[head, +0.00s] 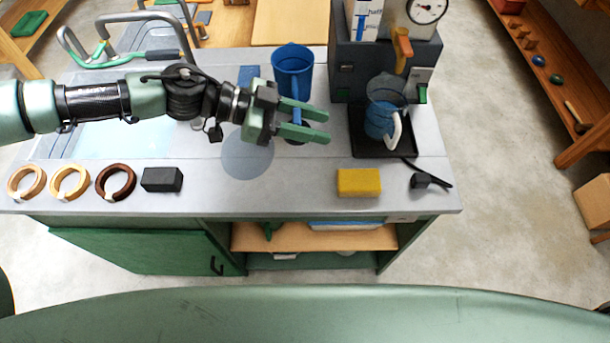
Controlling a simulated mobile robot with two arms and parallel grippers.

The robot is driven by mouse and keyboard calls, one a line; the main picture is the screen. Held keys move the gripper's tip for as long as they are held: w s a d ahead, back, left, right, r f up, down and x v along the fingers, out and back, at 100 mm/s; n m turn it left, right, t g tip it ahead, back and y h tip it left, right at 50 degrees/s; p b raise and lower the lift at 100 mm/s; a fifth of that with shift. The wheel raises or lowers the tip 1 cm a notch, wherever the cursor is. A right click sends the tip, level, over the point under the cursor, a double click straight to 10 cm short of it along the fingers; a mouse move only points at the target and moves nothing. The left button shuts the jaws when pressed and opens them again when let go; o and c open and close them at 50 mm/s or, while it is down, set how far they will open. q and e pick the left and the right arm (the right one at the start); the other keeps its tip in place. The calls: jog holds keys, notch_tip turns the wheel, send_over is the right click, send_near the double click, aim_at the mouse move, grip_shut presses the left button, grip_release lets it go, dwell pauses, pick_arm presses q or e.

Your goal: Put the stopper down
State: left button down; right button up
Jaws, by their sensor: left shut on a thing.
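My left gripper (319,125) reaches in from the left over the grey worktop, its green fingers pointing right. My right gripper is not in view.
A clear jug with blue contents (382,118) stands on a dark tray (372,151) at right. A yellow sponge (359,183), a dark block (162,180) and several rings (115,182) line the front. The worktop (285,180) is clear between block and sponge.

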pick_arm(q)
send_over(312, 182)
notch_tip(312, 182, down, 13)
jog(key=shift+r, duration=0.1)
notch_tip(312, 182, down, 5)
jog(key=shift+r, duration=0.1)
jog(key=shift+f, duration=0.3)
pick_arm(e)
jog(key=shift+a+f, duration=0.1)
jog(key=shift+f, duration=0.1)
pick_arm(q)
jog(key=shift+f, duration=0.1)
jog(key=c, duration=0.9)
grip_release()
jog(key=b+v, duration=0.2)
jog(key=v, duration=1)
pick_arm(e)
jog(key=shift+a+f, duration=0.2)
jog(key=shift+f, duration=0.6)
